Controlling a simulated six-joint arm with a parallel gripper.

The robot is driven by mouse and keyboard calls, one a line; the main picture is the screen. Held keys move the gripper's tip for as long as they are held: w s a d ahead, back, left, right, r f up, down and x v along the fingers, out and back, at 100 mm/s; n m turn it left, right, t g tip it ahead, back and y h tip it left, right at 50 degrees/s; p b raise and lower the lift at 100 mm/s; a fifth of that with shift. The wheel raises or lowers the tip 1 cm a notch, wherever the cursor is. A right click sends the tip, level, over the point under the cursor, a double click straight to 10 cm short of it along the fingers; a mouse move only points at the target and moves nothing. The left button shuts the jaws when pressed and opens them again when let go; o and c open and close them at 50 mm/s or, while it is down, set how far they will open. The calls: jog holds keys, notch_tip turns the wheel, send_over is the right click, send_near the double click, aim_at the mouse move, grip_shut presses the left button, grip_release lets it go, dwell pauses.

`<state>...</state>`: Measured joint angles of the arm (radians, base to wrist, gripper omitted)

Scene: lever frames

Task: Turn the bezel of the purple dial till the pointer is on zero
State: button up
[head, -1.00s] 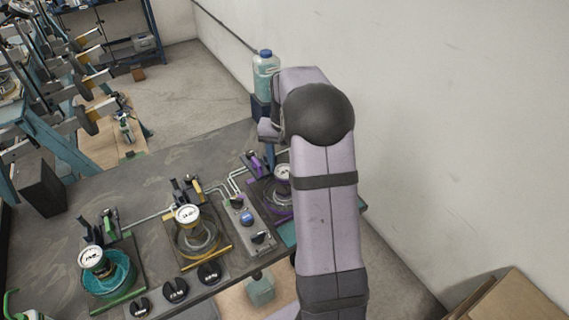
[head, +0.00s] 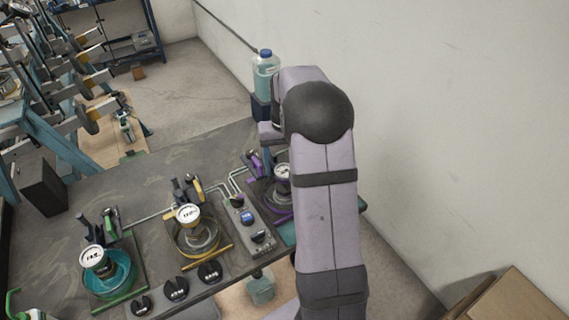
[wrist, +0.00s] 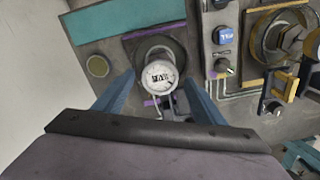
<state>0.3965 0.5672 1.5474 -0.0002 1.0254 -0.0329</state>
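The purple dial (wrist: 159,76) is a white round gauge with a pale bezel and dark marks, on a dark plate with purple trim. In the wrist view it lies between and just beyond the blue fingers of my gripper (wrist: 159,92), which stand apart and open. I cannot tell how far the fingertips are from the bezel. The pointer is too small to read.
Stations with yellow (head: 188,215) and green (head: 93,257) trim stand to the left. A control box (head: 247,218) with knobs is beside the purple station. A blue-capped bottle (head: 265,68) stands behind, near the wall. Black knobs (head: 176,290) line the front edge.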

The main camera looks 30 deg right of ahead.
aim_at(284, 170)
jog(key=shift+r, duration=0.1)
jog(key=shift+r+b, duration=1.15)
jog(key=shift+r, duration=2.45)
